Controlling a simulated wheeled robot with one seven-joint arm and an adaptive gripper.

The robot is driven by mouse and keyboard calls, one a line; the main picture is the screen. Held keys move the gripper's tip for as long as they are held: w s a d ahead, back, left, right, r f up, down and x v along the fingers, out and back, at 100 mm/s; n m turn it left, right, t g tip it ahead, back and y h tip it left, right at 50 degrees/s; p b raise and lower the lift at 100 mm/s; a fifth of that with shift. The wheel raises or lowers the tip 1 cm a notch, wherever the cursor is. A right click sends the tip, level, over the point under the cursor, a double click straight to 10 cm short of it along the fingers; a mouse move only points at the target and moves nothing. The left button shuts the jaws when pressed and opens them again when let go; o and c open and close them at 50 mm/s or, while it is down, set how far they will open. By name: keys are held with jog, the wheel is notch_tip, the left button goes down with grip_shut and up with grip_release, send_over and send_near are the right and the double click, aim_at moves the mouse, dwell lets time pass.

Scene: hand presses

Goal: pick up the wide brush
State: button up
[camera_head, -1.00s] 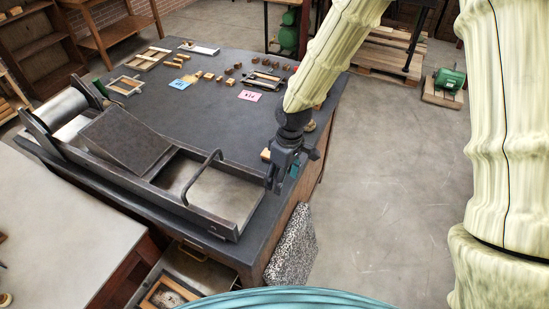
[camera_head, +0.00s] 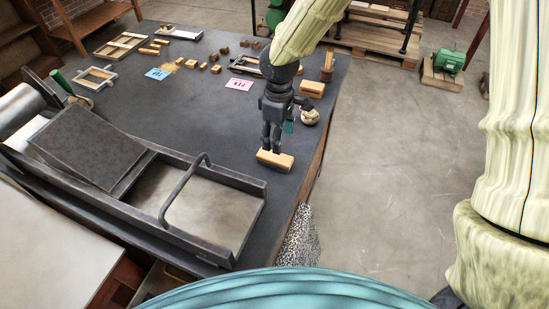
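My gripper (camera_head: 271,149) points straight down over the near right part of the dark table. Its fingertips are at the top of a wide, pale wooden piece (camera_head: 285,162), which looks like the wide brush. The piece lies flat near the table's right edge. A narrow gap shows between the fingers, but I cannot tell whether they grip the piece or only stand over it. The fingers hide part of its top, and no bristles can be made out.
A large press bed with a curved handle (camera_head: 183,188) stands to the left of my gripper. Behind the gripper are a round pale object (camera_head: 310,117), a wooden block (camera_head: 312,89) and an upright wooden piece (camera_head: 327,66). Floor lies beyond the table's right edge.

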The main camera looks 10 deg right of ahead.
send_over(275, 156)
jog(key=f, duration=0.2)
jog(key=f+p, duration=0.1)
jog(key=f, duration=0.1)
jog(key=shift+w+a, duration=0.1)
jog(key=shift+a, duration=0.1)
jog(key=shift+s+d+f, duration=0.1)
jog(key=shift+s+f, duration=0.15)
jog(key=shift+f, duration=0.05)
jog(key=shift+w+d+f+p, duration=0.15)
jog(key=shift+f+p, duration=0.85)
jog(key=shift+f, duration=1.55)
jog(key=c, duration=1.2)
